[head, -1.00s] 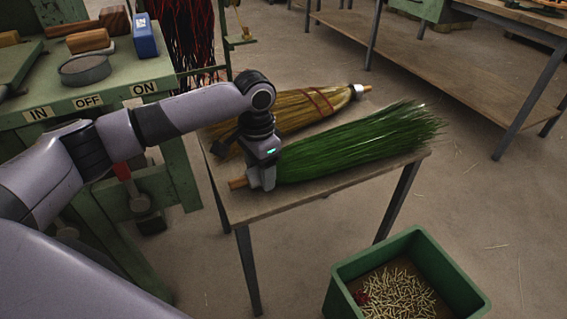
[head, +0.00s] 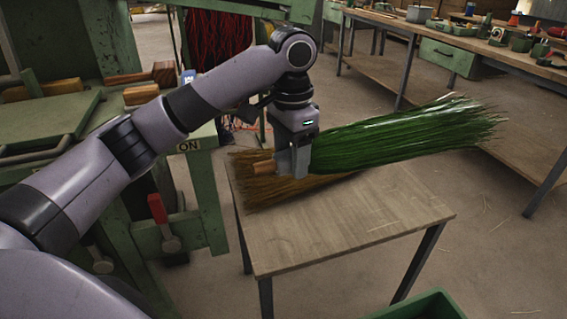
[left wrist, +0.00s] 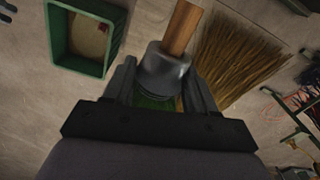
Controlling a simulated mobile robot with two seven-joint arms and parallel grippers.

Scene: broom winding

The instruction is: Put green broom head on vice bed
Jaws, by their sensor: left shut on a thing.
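The green broom head (head: 400,138) has long green bristles and a short wooden stub (head: 263,168) at its left end. My left gripper (head: 293,160) is shut on it near the stub and holds it above the small table (head: 350,225). In the left wrist view, the stub (left wrist: 182,28) and a grey collar (left wrist: 165,70) show between the fingers. A straw broom head (head: 260,192) lies on the table, partly hidden behind the green one. I cannot make out the vice bed for certain. My right gripper is not in view.
A green machine with an ON label (head: 190,146) and a red-handled lever (head: 157,208) stands at the left. A green bin (head: 425,306) is at the bottom; its contents show in the left wrist view (left wrist: 88,38). A long workbench (head: 440,40) is at the back right. The table's front is clear.

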